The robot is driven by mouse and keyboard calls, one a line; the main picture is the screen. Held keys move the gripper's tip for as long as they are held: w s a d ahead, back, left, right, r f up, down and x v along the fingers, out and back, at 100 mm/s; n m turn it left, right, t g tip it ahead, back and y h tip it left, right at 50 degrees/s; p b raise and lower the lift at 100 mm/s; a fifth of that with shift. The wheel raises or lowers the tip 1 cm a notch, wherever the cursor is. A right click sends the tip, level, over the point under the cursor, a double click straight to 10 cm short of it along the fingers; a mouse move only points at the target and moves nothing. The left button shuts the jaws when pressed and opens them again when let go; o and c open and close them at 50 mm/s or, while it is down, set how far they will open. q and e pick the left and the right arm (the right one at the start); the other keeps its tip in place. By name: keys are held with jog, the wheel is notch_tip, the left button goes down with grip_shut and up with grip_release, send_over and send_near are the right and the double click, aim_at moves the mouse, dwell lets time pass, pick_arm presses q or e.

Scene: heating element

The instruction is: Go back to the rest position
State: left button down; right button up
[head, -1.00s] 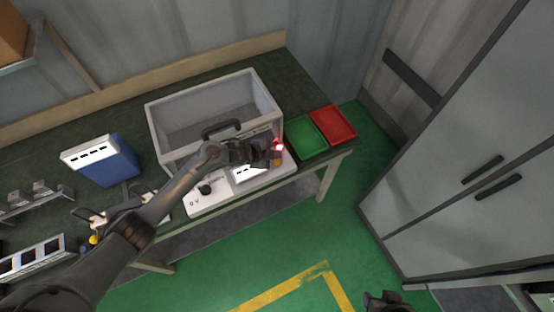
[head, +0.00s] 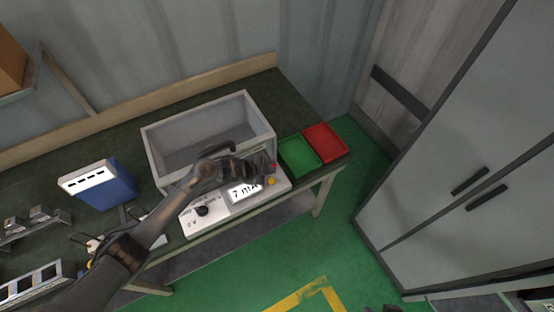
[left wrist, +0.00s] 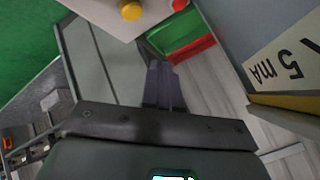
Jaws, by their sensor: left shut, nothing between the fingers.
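My left gripper (head: 268,165) is at the right end of the white test panel (head: 190,224), close to its red button (head: 274,167) and yellow button (head: 271,181). Its fingers are together and empty, as the left wrist view (left wrist: 164,88) shows. The panel's display (head: 244,191) is lit and shows "mA", partly hidden by my arm. A black knob (head: 202,211) sits left of the display. The yellow button also shows at the top of the left wrist view (left wrist: 131,10). Only a dark sliver of my right gripper (head: 382,309) shows at the bottom edge.
A green tray (head: 300,155) and red tray (head: 325,143) lie to the right. A blue box (head: 108,188) stands left. Grey cabinets (head: 450,150) are at right, with open green floor (head: 350,225) before them.

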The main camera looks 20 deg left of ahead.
pick_arm(q)
jog(key=s+d+n+y, duration=0.3)
jog(key=s+d+n, duration=0.15)
jog(key=s, duration=0.75)
jog(key=s+a+r+n+g+y, duration=0.1)
jog(key=s+a+r+n, duration=0.2)
jog(key=s, duration=0.5)
jog(key=s+a+r+n+g+y, duration=0.1)
jog(key=s+a+r+n+g, duration=0.2)
jog(key=s, duration=0.4)
jog(key=s+a+r+n, duration=0.2)
jog(key=s+r+n, duration=0.15)
jog(key=s, duration=0.45)
notch_tip(320, 180, up, 14)
jog(key=p, duration=1.4)
jog(key=shift+w+d+f, duration=0.2)
jog(key=shift+w+d, duration=0.05)
jog(key=shift+d, duration=0.05)
